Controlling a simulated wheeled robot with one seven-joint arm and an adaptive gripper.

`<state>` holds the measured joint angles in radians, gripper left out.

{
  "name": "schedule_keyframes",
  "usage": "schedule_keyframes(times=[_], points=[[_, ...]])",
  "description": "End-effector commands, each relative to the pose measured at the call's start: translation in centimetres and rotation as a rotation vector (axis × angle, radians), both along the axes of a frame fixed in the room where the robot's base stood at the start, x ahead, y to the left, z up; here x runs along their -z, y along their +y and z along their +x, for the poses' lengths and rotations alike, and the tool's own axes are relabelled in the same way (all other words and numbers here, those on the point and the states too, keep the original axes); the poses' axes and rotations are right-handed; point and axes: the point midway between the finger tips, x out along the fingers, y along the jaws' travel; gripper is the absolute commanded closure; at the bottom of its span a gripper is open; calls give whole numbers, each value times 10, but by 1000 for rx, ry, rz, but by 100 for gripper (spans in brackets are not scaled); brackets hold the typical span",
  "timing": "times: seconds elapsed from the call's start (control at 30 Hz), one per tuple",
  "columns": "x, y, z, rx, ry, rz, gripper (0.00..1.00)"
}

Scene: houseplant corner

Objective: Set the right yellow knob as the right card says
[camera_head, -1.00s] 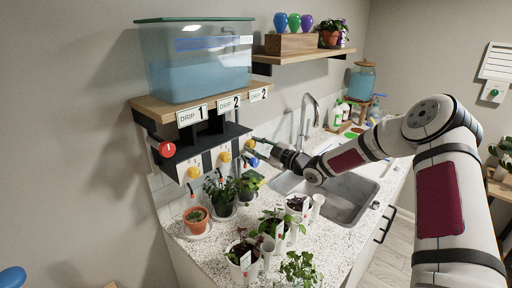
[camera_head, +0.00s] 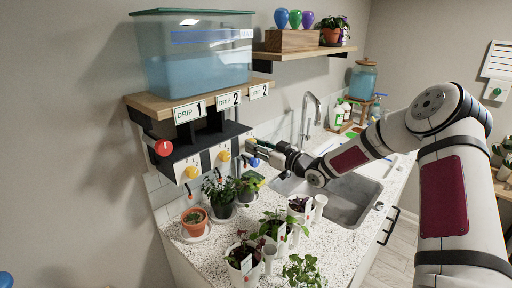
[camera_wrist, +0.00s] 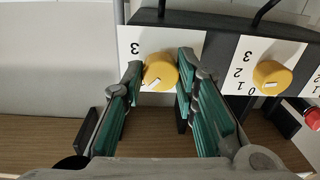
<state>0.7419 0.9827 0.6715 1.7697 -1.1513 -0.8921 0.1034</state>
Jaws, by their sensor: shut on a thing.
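The right yellow knob (camera_wrist: 161,70) sits on a white dial plate (camera_wrist: 138,45) in the wrist view. Its white mark points down and left there. An upside-down 3 shows beside it; my fingers hide the other numbers. My gripper (camera_wrist: 157,78) has its green-padded fingers on both sides of this knob, shut on it. In the head view my gripper (camera_head: 253,150) is at the panel's right end and covers this knob. The right card (camera_head: 259,91) above shows a large 2; its smaller lettering is hard to read.
The middle yellow knob (camera_head: 224,156) and left yellow knob (camera_head: 192,172) have cards DRIP 2 (camera_head: 229,99) and DRIP 1 (camera_head: 188,113). A red knob (camera_head: 164,147) is on the left end. A water tank (camera_head: 195,65) stands above; potted plants (camera_head: 222,190) stand below.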

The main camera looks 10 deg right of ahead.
Motion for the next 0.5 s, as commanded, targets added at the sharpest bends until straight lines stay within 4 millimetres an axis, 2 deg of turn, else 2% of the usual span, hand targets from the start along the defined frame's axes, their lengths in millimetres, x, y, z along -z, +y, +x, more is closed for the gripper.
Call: schedule_keyframes(times=[0.5], points=[[1,0,0,0,257,381,100]])
